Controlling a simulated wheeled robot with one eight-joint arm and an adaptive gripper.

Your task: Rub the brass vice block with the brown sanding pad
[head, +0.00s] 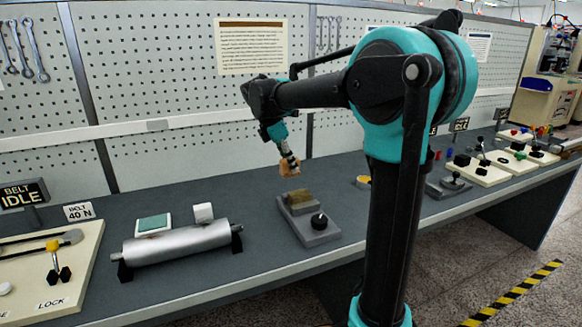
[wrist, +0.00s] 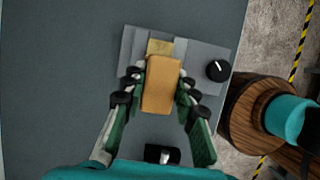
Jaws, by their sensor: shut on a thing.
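The brass vice block (head: 299,197) sits on a grey vice base (head: 315,236) with a black knob (head: 319,221) on the bench. My gripper (head: 287,160) is shut on the brown sanding pad (head: 290,168) and holds it above the bench, a little up and left of the block in the head view. In the wrist view the pad (wrist: 162,84) lies between the two fingers, and the brass block (wrist: 159,47) shows just past its far end. The pad hides part of the vice base there. In the head view the pad is apart from the block.
A silver roller (head: 178,244) lies on black supports left of the vice, with a green-topped pad (head: 153,223) and a white block (head: 203,211) behind it. A yellow roll (head: 363,182) lies right of the vice. A pegboard wall (head: 180,80) stands behind the bench.

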